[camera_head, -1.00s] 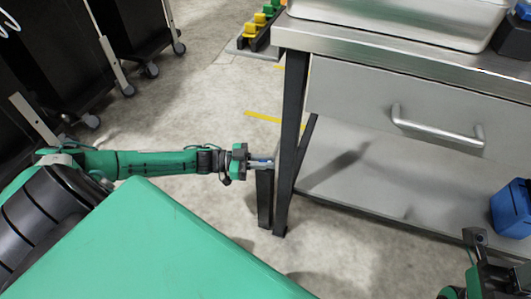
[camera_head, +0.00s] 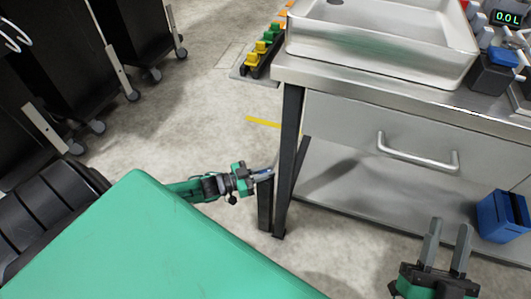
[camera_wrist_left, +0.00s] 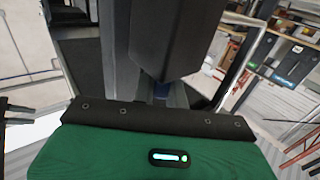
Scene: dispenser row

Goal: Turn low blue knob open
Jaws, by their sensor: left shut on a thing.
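My left gripper (camera_head: 264,173) is low beside the dark front leg of the steel table. It is shut on a small blue thing at its fingertips, which looks like the low blue knob; the jaws cover most of it. How far the knob is turned cannot be told. In the left wrist view, a dark block fills the middle, with a narrow bluish part (camera_wrist_left: 161,90) below it. My right gripper (camera_head: 449,232) is at the lower right of the head view, its two fingers apart and empty, pointing up the picture.
The steel table (camera_head: 400,94) carries a metal basin (camera_head: 375,60) and has a drawer with a bar handle (camera_head: 417,155). A blue container (camera_head: 503,216) is on the lower shelf. Yellow and green knobs (camera_head: 262,47) are at the table's far left. Dark wheeled cabinets (camera_head: 130,35) stand at upper left.

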